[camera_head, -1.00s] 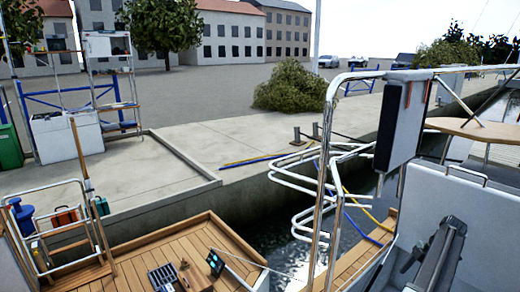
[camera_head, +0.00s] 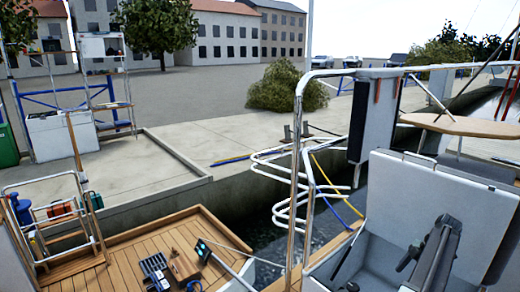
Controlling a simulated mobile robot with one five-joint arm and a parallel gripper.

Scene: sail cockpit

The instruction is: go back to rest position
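A dark grey and black jointed piece (camera_head: 436,250) stands at the lower right, in front of a pale cockpit panel. It keeps nearly the same place in the picture while the scene shifts, so it looks like part of my arm. A short black part juts out on its left side. I cannot make out two fingertips or anything held between them.
A steel rail (camera_head: 298,160) rises in front, with white tubular frames (camera_head: 285,185) behind it. A wooden deck (camera_head: 130,250) with small items lies lower left, a round table (camera_head: 465,125) at right. Water separates the boats from the concrete quay (camera_head: 225,145).

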